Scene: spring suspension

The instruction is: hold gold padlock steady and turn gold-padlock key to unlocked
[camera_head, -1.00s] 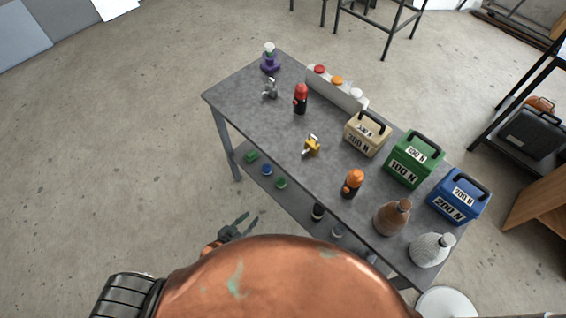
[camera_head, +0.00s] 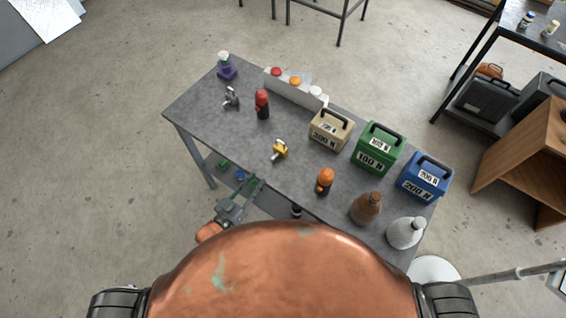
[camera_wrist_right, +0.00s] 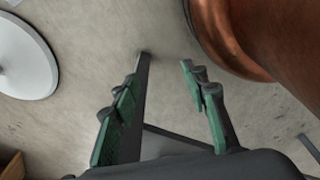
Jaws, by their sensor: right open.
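The gold padlock (camera_head: 281,149) stands on the grey table (camera_head: 205,122), near the middle of its front half. A small pale key-like part shows at its lower left; how far it is turned is too small to tell. My left gripper (camera_head: 256,180) is at the table's near edge, below and left of the padlock and apart from it. Its fingers look spread and empty. My right gripper (camera_wrist_right: 166,62) shows only in the right wrist view, open and empty with bare floor beyond it. The padlock is not in that view.
A silver padlock (camera_head: 231,98), a red-topped item (camera_head: 262,104) and an orange-topped item (camera_head: 325,181) stand around the gold padlock. Tan (camera_head: 330,130), green (camera_head: 378,148) and blue (camera_head: 425,177) weights stand to the right. Brown (camera_head: 366,208) and white (camera_head: 405,232) flasks stand at the near right end.

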